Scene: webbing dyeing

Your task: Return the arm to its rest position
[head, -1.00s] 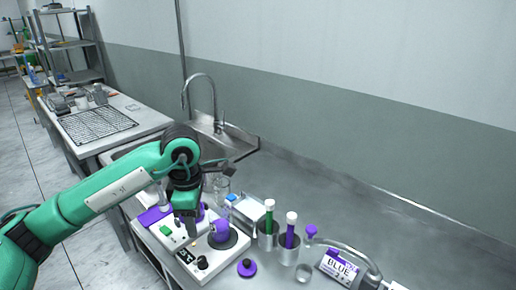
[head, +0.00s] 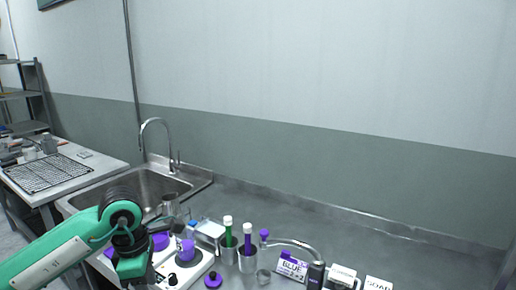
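My green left arm (head: 50,262) comes in from the lower left. Its dark wrist joint stands in front of the sink's near side. My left gripper (head: 150,277) points down at the bottom edge, beside the white heating device (head: 197,268) with its knobs and purple cup (head: 186,250). The fingers are small and partly hidden, so their opening does not show. I see nothing clearly held. My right arm and gripper are not in view.
Two metal cups hold a green tube (head: 228,232) and a purple tube (head: 248,236). A BLUE box (head: 291,267) and a SOAP box (head: 378,283) stand to the right. The sink (head: 150,187) and tap are behind the arm. The back right counter (head: 400,255) is clear.

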